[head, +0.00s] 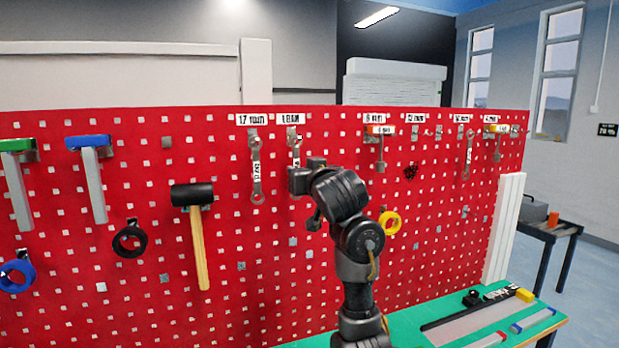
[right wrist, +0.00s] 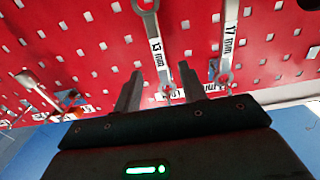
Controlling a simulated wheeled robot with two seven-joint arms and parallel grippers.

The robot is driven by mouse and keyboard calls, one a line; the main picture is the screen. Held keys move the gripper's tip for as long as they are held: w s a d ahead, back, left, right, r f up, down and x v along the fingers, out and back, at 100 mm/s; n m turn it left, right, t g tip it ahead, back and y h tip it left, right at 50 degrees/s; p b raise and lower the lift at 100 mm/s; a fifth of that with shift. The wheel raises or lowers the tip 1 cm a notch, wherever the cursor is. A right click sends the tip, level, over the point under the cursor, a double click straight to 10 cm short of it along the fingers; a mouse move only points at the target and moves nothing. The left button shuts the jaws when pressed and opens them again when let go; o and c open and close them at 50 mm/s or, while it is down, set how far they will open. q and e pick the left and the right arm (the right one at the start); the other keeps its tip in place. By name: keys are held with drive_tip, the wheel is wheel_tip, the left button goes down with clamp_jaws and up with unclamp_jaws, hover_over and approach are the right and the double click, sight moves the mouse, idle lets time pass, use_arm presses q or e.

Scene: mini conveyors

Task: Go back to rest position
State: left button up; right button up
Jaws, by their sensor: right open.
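My right gripper (head: 303,182) is raised in front of the red pegboard (head: 330,270), at the lower part of a wrench (head: 296,150) hanging under a label. In the right wrist view the two fingers of my right gripper (right wrist: 158,84) stand apart. One end of this wrench, marked 13 mm (right wrist: 154,45), shows between the fingertips, and it hangs on the board. I cannot tell whether the fingers touch it. In the head view my gripper hides its lower end. My left gripper is in neither view.
A 17 mm wrench (head: 256,170) hangs just left, and a mallet (head: 192,195) farther left. A yellow tape ring (head: 390,222) hangs right of my forearm. A green bench top (head: 410,325) with several tools lies at the lower right. The space before the board's right part is clear.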

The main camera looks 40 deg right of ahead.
drive_tip(key=shift+v, duration=2.25)
